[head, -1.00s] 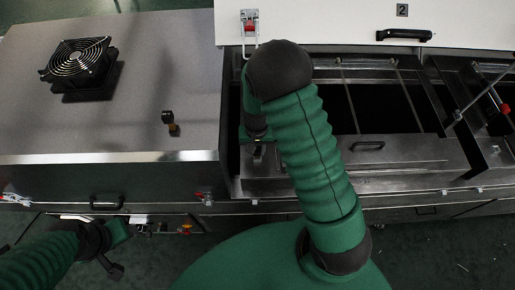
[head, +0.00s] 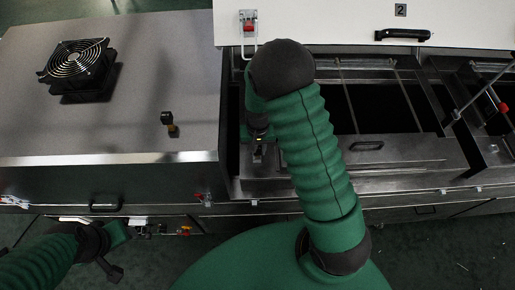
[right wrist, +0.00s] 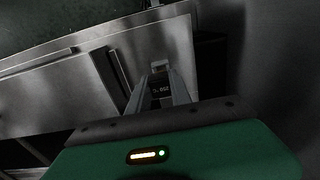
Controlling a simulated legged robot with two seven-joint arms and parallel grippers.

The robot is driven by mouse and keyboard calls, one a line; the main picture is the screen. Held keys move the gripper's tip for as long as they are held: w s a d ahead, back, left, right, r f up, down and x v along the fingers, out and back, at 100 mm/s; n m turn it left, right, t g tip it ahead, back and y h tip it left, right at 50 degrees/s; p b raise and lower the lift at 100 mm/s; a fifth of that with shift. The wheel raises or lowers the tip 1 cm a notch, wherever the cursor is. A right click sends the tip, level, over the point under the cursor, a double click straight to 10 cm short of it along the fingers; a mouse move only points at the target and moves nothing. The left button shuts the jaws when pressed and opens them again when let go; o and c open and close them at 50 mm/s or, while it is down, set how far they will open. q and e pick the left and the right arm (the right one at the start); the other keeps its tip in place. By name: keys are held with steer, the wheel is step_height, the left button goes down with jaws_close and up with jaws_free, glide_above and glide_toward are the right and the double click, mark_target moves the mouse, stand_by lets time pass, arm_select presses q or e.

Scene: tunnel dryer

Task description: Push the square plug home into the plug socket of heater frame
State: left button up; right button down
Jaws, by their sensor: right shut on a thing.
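The heater frame (head: 400,157) is a steel panel with a black handle, lying in the open dryer bay. My right gripper (head: 258,154) is over the left end of this frame, partly hidden by my own arm. In the right wrist view my right gripper (right wrist: 160,92) has its fingers closed on a dark square plug (right wrist: 160,88) with small pale lettering. A small light patch shows just beyond the fingertips; I cannot tell whether it is the socket, or how deep the plug sits. My left gripper (head: 112,255) hangs low at the left, away from the frame; its jaw state is unclear.
A black fan (head: 77,65) and a small black-and-brown part (head: 169,122) stand on the grey top at left. The raised white lid (head: 330,22) has a black handle. A rod with a red part (head: 502,107) is at the right. The grey top between is clear.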

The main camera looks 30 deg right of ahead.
steer(key=shift+f+b, duration=0.45)
steer(key=shift+f, duration=0.25)
steer(key=shift+r, duration=0.15)
steer(key=shift+r+p, duration=0.4)
steer(key=shift+p, duration=0.1)
steer(key=shift+a, duration=0.15)
stand_by(1.1)
steer(key=shift+f, duration=0.2)
steer(key=shift+f, duration=0.35)
steer(key=shift+f+b, duration=0.65)
steer(key=shift+f, duration=0.05)
